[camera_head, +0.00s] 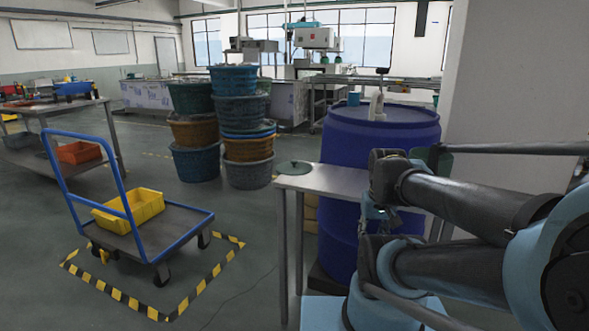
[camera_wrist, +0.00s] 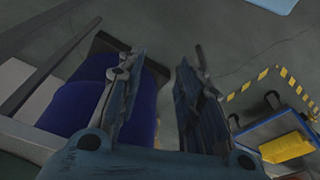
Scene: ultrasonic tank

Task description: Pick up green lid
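The green lid (camera_head: 294,168) is a flat, dark green disc with a small knob on top. It lies near the left end of a narrow grey metal table (camera_head: 330,180) in the head view, and nothing touches it from above. I cannot make it out in the wrist view. My gripper (camera_wrist: 162,62) is open in the wrist view, its two fingers spread apart with only floor and barrel showing beyond them. In the head view my arm reaches in from the right, and the lid is to its left, apart from it.
A tall blue barrel (camera_head: 368,135) stands right behind the table, close to my arm. A blue-framed cart (camera_head: 190,218) with a yellow bin (camera_head: 145,208) is at left inside striped floor tape. Stacked baskets (camera_head: 195,133) stand behind. Floor between cart and table is clear.

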